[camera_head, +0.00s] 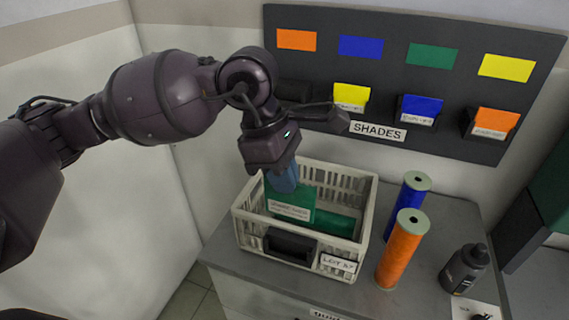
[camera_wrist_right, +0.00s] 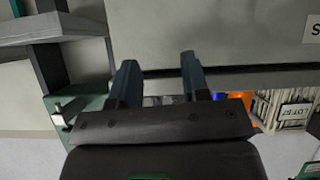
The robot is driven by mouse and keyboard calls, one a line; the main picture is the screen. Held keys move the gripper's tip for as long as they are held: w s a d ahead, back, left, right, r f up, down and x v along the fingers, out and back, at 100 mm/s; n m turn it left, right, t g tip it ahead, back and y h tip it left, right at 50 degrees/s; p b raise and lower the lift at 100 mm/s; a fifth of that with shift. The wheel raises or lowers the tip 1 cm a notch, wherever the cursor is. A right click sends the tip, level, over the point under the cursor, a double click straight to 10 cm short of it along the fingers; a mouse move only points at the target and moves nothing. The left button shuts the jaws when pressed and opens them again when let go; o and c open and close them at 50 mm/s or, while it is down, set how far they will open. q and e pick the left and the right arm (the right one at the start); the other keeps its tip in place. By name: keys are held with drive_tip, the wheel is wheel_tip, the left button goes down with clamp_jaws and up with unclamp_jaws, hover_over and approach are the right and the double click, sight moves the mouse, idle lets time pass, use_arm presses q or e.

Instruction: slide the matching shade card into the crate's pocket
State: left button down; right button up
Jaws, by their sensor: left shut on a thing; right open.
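My left gripper (camera_head: 286,180) is shut on the green shade card (camera_head: 291,208), which has a white printed label. It holds the card over the crate's opening. The pale slatted crate (camera_head: 368,200) stands on the grey cabinet top. Its black pocket (camera_head: 290,246) is on the front wall, below the card, and the card appears apart from it. A green spool (camera_head: 335,222) lies inside the crate, partly hidden by the card. My right gripper (camera_wrist_right: 161,82) is open and empty; the crate also shows right of it in the right wrist view (camera_wrist_right: 264,108).
An orange spool (camera_head: 400,250) and a blue spool (camera_head: 411,182) stand right of the crate. A dark bottle (camera_head: 464,269) is farther right. The shade board (camera_head: 450,75) behind holds yellow (camera_head: 351,96), blue (camera_head: 420,108) and orange (camera_head: 495,121) cards.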

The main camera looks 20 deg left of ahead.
sight(284, 215)
use_arm(q)
wheel_tip(284, 215, down, 6)
drive_tip(key=shift+r+b, duration=0.1)
drive_tip(key=shift+b, duration=0.9)
drive_tip(key=shift+f, duration=0.3)
drive_tip(key=shift+r, duration=0.1)
use_arm(e)
drive_tip(key=shift+x, duration=0.75)
drive_tip(key=shift+a, duration=0.15)
use_arm(q)
drive_tip(key=shift+f+b, duration=0.65)
drive_tip(key=shift+b, duration=0.05)
drive_tip(key=shift+f, duration=0.2)
use_arm(e)
drive_tip(key=f, duration=0.1)
drive_tip(key=s+f, duration=0.1)
drive_tip(key=f, duration=0.1)
drive_tip(key=shift+s, duration=0.1)
use_arm(q)
drive_tip(key=shift+f+b, duration=0.1)
drive_tip(key=shift+b, duration=0.25)
drive_tip(key=shift+f+b, duration=0.45)
drive_tip(key=shift+f, duration=0.05)
use_arm(e)
drive_tip(key=shift+w+f, duration=0.25)
drive_tip(key=shift+w, duration=0.2)
use_arm(q)
drive_tip(key=shift+f, duration=0.1)
use_arm(e)
drive_tip(key=shift+f, duration=0.1)
